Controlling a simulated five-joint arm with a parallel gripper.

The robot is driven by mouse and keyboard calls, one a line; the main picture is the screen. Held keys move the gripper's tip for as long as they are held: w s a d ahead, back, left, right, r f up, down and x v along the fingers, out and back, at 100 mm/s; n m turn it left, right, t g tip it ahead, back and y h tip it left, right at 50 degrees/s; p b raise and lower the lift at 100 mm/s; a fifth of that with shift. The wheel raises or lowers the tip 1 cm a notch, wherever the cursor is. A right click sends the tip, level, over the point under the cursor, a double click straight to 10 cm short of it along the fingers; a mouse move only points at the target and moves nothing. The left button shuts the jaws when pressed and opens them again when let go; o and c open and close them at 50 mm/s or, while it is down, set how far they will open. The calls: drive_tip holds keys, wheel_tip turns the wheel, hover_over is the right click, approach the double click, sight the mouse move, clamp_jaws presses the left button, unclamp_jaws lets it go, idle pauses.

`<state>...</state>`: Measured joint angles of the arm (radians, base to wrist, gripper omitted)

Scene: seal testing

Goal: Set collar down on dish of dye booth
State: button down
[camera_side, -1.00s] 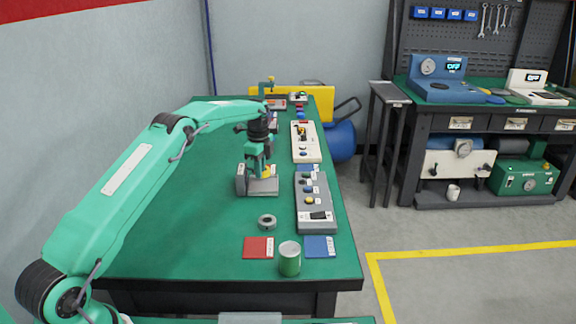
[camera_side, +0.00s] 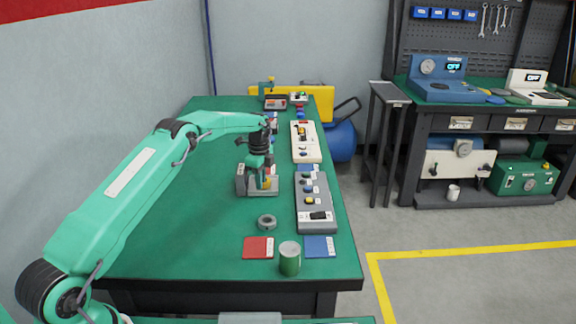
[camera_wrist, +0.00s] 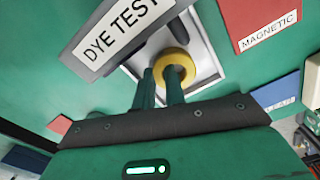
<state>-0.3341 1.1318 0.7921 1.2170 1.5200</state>
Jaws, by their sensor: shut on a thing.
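The yellow collar (camera_wrist: 176,66) is a ring held at the tips of my gripper (camera_wrist: 163,76). My gripper is shut on it, with one finger partly covering the ring. In the side view, my gripper (camera_side: 263,183) is low over the dye booth (camera_side: 241,180), with the collar (camera_side: 268,184) at its tips. The booth has a grey upright panel labelled "DYE TEST" (camera_wrist: 119,31) and a pale square dish (camera_wrist: 206,63). The collar overlaps the dish in the wrist view. Whether it touches the dish, I cannot tell.
A grey ring (camera_side: 267,222) lies in front of the booth. A grey control panel (camera_side: 315,208) stands close on the right. A red card (camera_side: 258,247), a green can (camera_side: 289,258) and a blue card (camera_side: 320,246) are near the front edge. The table's left side is clear.

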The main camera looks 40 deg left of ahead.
drive_tip(key=c, duration=1.7)
unclamp_jaws()
drive_tip(key=shift+c, duration=0.2)
wheel_tip(320, 180, up, 12)
drive_tip(key=shift+r, duration=0.15)
